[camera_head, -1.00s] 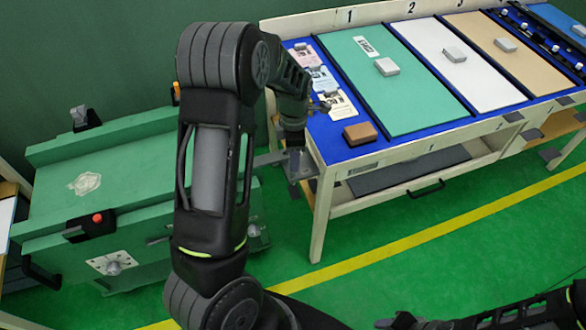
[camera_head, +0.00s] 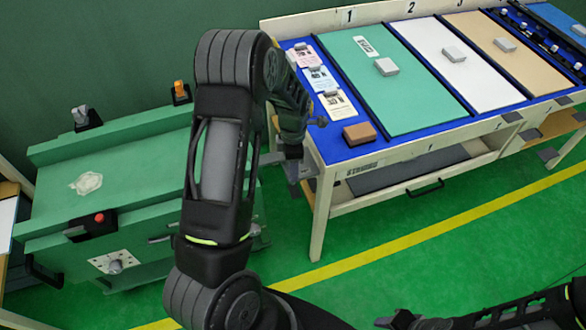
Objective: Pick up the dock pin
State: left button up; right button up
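I cannot make out with certainty which part is the dock pin. A grey metal bracket (camera_head: 299,169) sits at the near left corner of the workbench, where a bar from the green cart (camera_head: 130,158) reaches it. My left arm rises in front of the cart and bends down there. My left gripper (camera_head: 291,150) is just above or at the bracket, partly hidden by my arm, and its fingers are not clear. My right gripper (camera_head: 398,321) is low at the bottom edge, partly cut off, away from the bench and cart.
The workbench (camera_head: 375,154) has a blue top, coloured panels, cards and a brown block (camera_head: 360,133). The cart carries an orange-topped part (camera_head: 180,91), a grey clamp (camera_head: 85,117) and a red button (camera_head: 99,218). Green floor with a yellow line (camera_head: 395,243) lies clear in front.

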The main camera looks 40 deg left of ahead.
pick_arm(q)
grip_shut()
jog(key=shift+r, duration=0.1)
dwell(0.6)
notch_tip(320, 180, up, 10)
jog(key=shift+f+b, duration=0.1)
jog(key=shift+b, duration=0.4)
dwell(0.4)
